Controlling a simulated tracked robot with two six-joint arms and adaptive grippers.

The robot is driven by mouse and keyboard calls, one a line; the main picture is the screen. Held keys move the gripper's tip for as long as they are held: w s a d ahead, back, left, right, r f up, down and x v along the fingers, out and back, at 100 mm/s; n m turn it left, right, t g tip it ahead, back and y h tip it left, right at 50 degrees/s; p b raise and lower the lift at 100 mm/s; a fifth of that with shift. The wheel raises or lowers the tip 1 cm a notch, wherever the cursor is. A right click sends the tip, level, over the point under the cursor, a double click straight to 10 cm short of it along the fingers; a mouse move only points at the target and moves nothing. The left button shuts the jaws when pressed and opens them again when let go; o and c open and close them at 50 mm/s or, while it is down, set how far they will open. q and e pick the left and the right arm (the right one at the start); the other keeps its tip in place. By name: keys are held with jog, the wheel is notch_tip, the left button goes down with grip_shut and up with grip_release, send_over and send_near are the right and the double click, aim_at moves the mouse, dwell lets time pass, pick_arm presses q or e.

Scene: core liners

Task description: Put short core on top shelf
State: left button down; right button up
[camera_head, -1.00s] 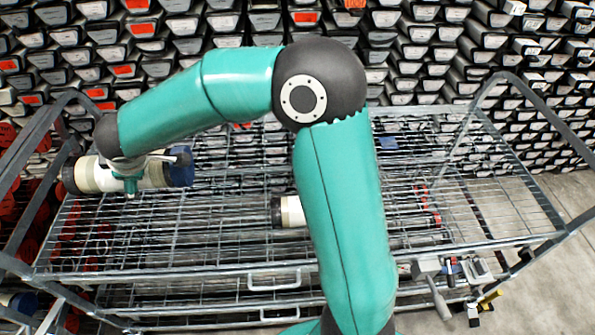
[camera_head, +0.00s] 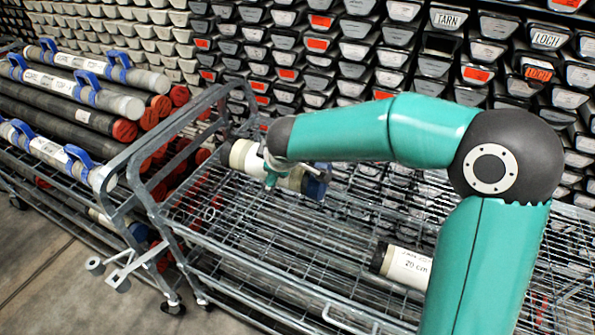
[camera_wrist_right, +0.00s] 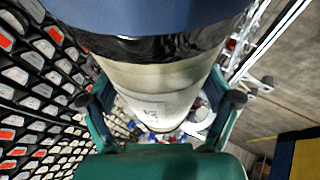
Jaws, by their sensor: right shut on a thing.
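A short core (camera_head: 292,179) with a cream body, black bands and a blue end cap (camera_head: 317,181) is held in my right gripper (camera_head: 271,177), above the left end of a wire-mesh cart (camera_head: 240,215). It lies roughly level. In the right wrist view the core (camera_wrist_right: 155,85) runs between both fingers of the right gripper (camera_wrist_right: 160,108), blue end nearest the camera. A second core (camera_head: 408,266), labelled "20 cm", lies on the cart's upper mesh shelf, partly hidden behind my right arm. My left gripper is not in view.
A second cart (camera_head: 100,180) at the left carries several long cores with blue clamps and red caps. The mesh shelf between the held core and the "20 cm" core looks bare. Stacked core trays (camera_head: 330,50) fill the back. Floor (camera_head: 50,280) shows at lower left.

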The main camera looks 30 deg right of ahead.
notch_tip(320, 180, down, 19)
jog(key=b, duration=0.4)
jog(key=shift+w+b, duration=0.1)
jog(key=shift+b, duration=0.2)
jog(key=shift+r, duration=0.1)
jog(key=o, duration=1.6)
jog(key=shift+c, duration=0.2)
jog(key=shift+s+a+r, duration=0.2)
jog(key=shift+s+r, duration=0.15)
jog(key=shift+s, duration=0.05)
jog(key=v, duration=1.1)
